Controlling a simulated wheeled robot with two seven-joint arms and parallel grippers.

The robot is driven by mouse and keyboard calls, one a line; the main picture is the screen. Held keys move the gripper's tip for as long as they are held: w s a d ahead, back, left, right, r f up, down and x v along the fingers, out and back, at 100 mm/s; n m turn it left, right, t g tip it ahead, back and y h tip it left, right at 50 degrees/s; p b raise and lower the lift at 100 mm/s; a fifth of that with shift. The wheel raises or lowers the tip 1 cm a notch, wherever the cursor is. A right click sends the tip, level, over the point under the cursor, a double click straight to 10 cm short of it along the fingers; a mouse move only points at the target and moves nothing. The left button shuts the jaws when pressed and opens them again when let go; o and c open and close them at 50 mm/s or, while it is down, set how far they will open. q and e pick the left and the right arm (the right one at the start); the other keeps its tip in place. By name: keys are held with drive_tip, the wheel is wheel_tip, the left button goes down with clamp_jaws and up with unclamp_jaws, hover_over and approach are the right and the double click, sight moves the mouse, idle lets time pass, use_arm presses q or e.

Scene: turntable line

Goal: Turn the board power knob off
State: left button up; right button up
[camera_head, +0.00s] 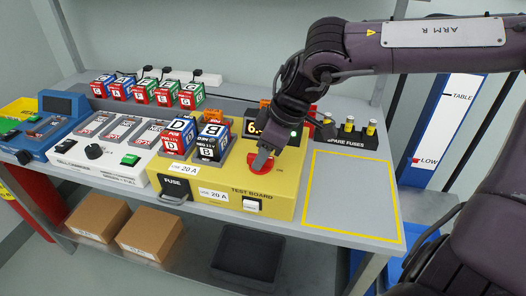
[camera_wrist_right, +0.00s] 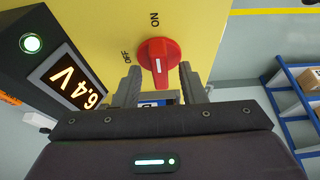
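The red power knob (camera_wrist_right: 158,58) sits on the yellow test board (camera_wrist_right: 95,25). In the right wrist view its raised bar with a white mark lines up with the "ON" label; the "OFF" label is left of it. In the head view the knob (camera_head: 271,172) shows partly beneath my right gripper (camera_head: 263,158). My right gripper (camera_wrist_right: 159,78) is open, one finger on each side of the knob's bar; whether either touches it I cannot tell. The board's display (camera_wrist_right: 71,80) reads 6.4 V beside a lit green light (camera_wrist_right: 32,43). My left gripper is not in view.
Spare fuses (camera_head: 349,132) stand behind right. A yellow-outlined area (camera_head: 350,195) right of the board is empty. A white panel (camera_head: 105,150) lies left.

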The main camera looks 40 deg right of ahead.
clamp_jaws()
